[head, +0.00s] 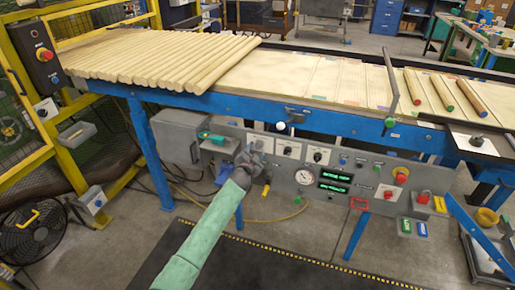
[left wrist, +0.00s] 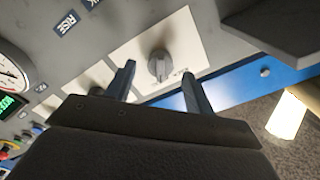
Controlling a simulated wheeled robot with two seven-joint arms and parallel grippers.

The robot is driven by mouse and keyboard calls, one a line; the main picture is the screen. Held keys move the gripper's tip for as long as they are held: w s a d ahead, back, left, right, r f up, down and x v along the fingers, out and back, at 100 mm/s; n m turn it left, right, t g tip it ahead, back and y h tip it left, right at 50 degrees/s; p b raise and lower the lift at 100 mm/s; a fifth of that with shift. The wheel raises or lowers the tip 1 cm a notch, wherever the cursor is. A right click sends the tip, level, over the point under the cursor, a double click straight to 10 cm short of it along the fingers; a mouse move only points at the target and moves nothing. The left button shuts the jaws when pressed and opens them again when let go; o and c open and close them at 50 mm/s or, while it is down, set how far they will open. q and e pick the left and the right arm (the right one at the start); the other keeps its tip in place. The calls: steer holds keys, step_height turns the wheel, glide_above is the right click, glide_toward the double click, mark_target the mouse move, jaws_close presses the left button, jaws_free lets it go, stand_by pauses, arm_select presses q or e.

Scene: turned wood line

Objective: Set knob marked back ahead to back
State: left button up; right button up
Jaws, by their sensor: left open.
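My left gripper (head: 252,158) is at the grey control panel, below the blue conveyor frame. In the left wrist view the open gripper (left wrist: 160,90) has its two fingers apart, with a grey knob (left wrist: 159,65) on a white plate (left wrist: 180,38) showing between and beyond them. The fingers look short of the knob; I see no contact. Two dark knobs, one nearer (head: 287,150) and one further right (head: 318,156), sit on white plates right of the gripper in the head view. The plate lettering is too small or blurred to read. My right gripper is out of view.
The panel (head: 272,190) also carries a round gauge (head: 306,177), a green-lit display (head: 335,177) and red emergency buttons. Wooden rods (head: 170,58) lie on the conveyor above. A yellow hose (head: 270,219) hangs below. A dark mat covers the floor in front.

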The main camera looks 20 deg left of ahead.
arm_select(q)
steer(key=shift+w+r, duration=0.1)
steer(key=shift+w, duration=1.15)
steer(key=c, duration=1)
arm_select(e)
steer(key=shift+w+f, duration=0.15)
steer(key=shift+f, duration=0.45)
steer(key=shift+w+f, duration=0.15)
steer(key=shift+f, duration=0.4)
